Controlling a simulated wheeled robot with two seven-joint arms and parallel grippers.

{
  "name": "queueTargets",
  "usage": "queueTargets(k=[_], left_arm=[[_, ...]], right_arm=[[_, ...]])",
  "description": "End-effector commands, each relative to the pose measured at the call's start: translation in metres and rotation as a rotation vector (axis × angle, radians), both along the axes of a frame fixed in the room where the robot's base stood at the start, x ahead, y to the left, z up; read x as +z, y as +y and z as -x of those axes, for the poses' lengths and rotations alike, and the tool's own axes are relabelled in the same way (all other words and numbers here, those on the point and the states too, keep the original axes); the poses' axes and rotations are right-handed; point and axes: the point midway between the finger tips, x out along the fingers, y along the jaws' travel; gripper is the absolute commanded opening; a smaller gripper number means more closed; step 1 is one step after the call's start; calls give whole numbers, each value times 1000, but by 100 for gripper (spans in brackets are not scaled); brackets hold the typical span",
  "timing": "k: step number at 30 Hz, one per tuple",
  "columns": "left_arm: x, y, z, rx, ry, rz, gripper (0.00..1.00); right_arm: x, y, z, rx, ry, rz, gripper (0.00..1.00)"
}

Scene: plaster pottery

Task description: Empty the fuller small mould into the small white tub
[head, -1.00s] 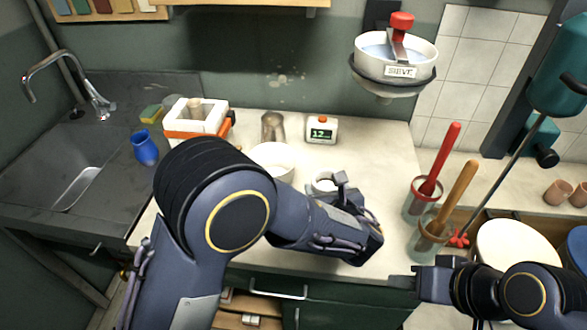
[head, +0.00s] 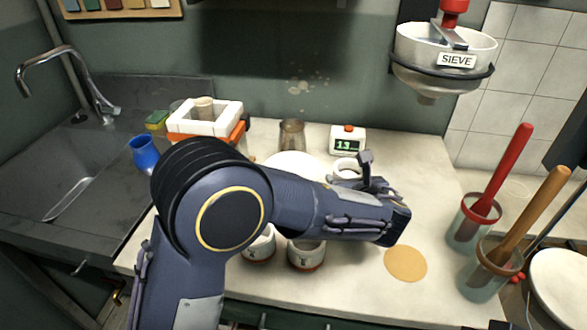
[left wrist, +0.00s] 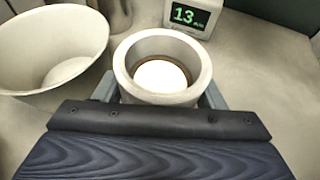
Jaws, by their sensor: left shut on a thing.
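My left gripper (head: 350,174) is shut on a small round whitish mould (head: 347,166). In the left wrist view, its fingers (left wrist: 157,92) sit on either side of the mould (left wrist: 204,68), which has a thick pale wall, a brown inner ring and white liquid inside. The mould looks upright. The small white tub (head: 288,160) stands just left of it, partly hidden by my left arm; it also shows in the left wrist view (left wrist: 92,62) and looks empty there. Two small white pots with reddish bases (head: 258,246) (head: 306,256) stand below my forearm, partly covered. My right gripper is out of view.
A timer (head: 347,140) and a brownish glass (head: 291,134) stand behind the tub. A white block frame (head: 205,117) and blue cup (head: 144,153) are left. A tan disc (head: 405,263) lies right, near jars with red and wooden handles (head: 470,222) (head: 494,262).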

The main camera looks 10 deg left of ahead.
Motion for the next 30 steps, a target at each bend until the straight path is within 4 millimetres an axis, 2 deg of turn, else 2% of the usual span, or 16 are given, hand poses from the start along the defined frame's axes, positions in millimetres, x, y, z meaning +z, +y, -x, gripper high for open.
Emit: queueTargets(k=[8,15,19,30], left_arm=[[32,5,0,1,-4,72,30],[73,13,0,0,-5,181,30],[65,20,0,2,-4,263,30],[78,36,0,1,-5,483,30]], right_arm=[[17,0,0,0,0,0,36],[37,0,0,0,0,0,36],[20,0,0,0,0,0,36],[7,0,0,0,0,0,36]])
